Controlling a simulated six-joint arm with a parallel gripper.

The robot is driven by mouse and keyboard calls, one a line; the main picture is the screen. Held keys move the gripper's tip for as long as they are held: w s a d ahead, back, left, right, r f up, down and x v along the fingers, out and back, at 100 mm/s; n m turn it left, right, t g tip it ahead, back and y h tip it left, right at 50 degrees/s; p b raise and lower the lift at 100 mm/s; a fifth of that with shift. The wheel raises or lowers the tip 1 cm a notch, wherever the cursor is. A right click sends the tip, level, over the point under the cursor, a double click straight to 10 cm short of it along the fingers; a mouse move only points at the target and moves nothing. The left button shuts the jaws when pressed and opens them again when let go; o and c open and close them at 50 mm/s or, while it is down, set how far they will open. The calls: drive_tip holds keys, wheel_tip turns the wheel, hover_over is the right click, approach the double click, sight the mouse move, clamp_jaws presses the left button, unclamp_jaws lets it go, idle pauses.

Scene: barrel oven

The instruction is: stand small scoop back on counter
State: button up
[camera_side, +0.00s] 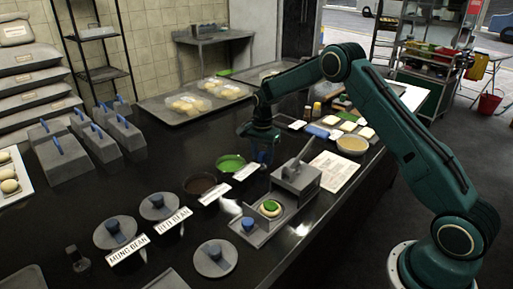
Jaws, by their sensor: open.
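My gripper (262,158) points down over the dark counter (330,225), just right of a bowl of green filling (230,163). Its jaws are open, though the fingers are small and dark here. A bluish patch shows at the fingertips; I cannot tell whether it is part of the gripper or a handle. I cannot pick out the small scoop with certainty. A small blue-topped piece (248,225) stands at the left end of a grey press tray, and a small dark grey piece (76,259) stands at the counter's lower left.
A grey press (297,178) holds a round bun with green filling (270,208). A dark bowl (200,184) is left of the green one. A cream bowl (352,144) is right.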

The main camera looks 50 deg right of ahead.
wheel_tip(320, 180, up, 12)
idle(0.6)
drive_tip(key=shift+r, duration=0.15)
